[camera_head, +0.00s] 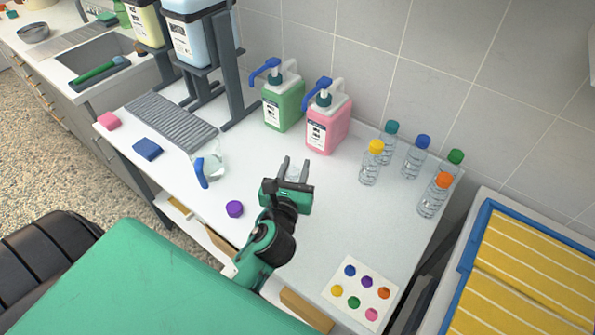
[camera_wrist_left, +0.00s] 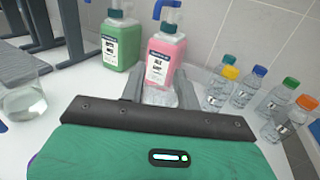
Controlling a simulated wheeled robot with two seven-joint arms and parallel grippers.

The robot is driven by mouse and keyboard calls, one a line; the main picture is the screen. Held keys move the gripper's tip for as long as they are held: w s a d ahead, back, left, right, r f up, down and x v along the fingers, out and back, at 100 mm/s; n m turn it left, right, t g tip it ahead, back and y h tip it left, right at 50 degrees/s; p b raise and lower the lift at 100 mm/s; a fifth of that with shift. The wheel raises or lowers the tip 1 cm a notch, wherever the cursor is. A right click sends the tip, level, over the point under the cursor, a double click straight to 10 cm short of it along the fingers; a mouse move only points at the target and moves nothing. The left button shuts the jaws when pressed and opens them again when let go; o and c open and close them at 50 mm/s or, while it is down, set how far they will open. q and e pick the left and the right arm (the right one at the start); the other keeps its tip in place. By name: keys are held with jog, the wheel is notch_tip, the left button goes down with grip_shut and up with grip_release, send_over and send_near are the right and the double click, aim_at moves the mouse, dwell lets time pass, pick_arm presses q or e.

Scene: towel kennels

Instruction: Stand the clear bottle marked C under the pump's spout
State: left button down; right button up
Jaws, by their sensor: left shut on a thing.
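My left gripper (camera_head: 293,169) is shut on a clear, uncapped bottle (camera_head: 296,175). The bottle shows only partly between the fingers in the left wrist view (camera_wrist_left: 160,96), and no letter can be read on it. A pink pump jug (camera_head: 328,122) with a blue spout stands behind the gripper, at the back of the counter. A green pump jug (camera_head: 284,105), also with a blue spout, stands to its left. The held bottle is in front of the pink jug; whether it stands on the counter I cannot tell. My right gripper is not in view.
Several capped clear bottles (camera_head: 370,170) stand at the right. A clear jug (camera_head: 209,165) with a blue handle and a purple cap (camera_head: 235,209) are at the left. A card of coloured dots (camera_head: 358,292) lies front right. The counter's middle is clear.

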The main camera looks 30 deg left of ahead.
pick_arm(q)
jog(key=shift+w+a+f+n+y+b, duration=0.2)
jog(key=shift+a+f+b, duration=0.1)
jog(key=shift+f, duration=0.15)
jog(key=shift+w+a+f+n+y+b, duration=0.1)
jog(key=shift+w+a+f+y+b, duration=0.1)
jog(key=shift+f+b, duration=0.15)
jog(key=w+a+f, duration=0.2)
jog(key=w+a, duration=0.1)
jog(key=w, duration=0.5)
jog(key=w+a+f+p, duration=0.1)
jog(key=w+a+f, duration=0.1)
jog(key=w, duration=0.6)
jog(key=shift+w+a+p, duration=0.3)
jog(key=shift+w+a, duration=0.1)
jog(key=shift+a, duration=0.05)
jog(key=c, duration=1.2)
grip_release()
jog(key=shift+r, duration=0.1)
jog(key=shift+o, duration=0.9)
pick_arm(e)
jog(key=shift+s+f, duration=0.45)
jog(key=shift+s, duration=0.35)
pick_arm(q)
jog(key=shift+r, duration=0.1)
